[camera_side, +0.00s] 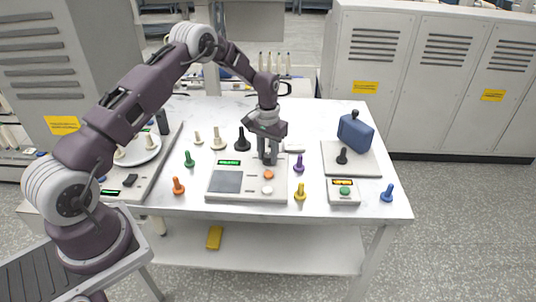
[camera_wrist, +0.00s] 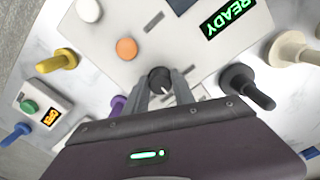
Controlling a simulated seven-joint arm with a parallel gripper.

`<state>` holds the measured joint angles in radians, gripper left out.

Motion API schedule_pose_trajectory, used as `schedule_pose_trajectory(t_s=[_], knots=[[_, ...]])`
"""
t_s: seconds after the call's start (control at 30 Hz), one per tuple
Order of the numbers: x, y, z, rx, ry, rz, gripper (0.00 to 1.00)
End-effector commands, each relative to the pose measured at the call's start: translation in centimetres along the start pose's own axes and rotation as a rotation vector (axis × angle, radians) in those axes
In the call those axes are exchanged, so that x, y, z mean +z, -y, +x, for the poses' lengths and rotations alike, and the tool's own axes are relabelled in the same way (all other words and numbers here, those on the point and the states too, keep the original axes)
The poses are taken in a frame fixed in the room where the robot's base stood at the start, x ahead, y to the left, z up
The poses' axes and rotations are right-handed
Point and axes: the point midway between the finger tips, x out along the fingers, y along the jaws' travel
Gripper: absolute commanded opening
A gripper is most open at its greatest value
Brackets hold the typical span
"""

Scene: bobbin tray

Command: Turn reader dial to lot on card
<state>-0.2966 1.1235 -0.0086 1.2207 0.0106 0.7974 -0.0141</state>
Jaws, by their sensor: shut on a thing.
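The reader (camera_side: 250,197) is a pale box at the front middle of the table, with a grey screen (camera_side: 227,182), an orange button (camera_side: 268,174), a white button (camera_side: 267,190) and a green READY display (camera_wrist: 226,17). Its dial (camera_wrist: 159,77) is a dark round knob with a light pointer mark, seen in the wrist view beside the orange button (camera_wrist: 126,48). My gripper (camera_side: 267,160) points down over the reader's back right part. In the wrist view its fingers (camera_wrist: 162,87) are shut on the dial, one at each side. I cannot make out a lot card.
Several coloured bobbins stand around the reader, including purple (camera_side: 299,163), yellow (camera_side: 300,192), black (camera_side: 242,140), orange (camera_side: 178,186) and green (camera_side: 189,159). A small box with a green button (camera_side: 345,191) and a blue block on a grey plate (camera_side: 355,131) are at right.

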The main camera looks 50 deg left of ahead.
Motion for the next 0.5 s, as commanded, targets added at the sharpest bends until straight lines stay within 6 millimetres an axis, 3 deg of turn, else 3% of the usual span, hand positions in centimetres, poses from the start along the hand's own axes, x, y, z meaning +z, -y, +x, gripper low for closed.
schedule_pose_trajectory(t_s=[0.5], knots=[[-0.01, 0.02, -0.06, 0.001, 0.000, 0.281, 0.00]])
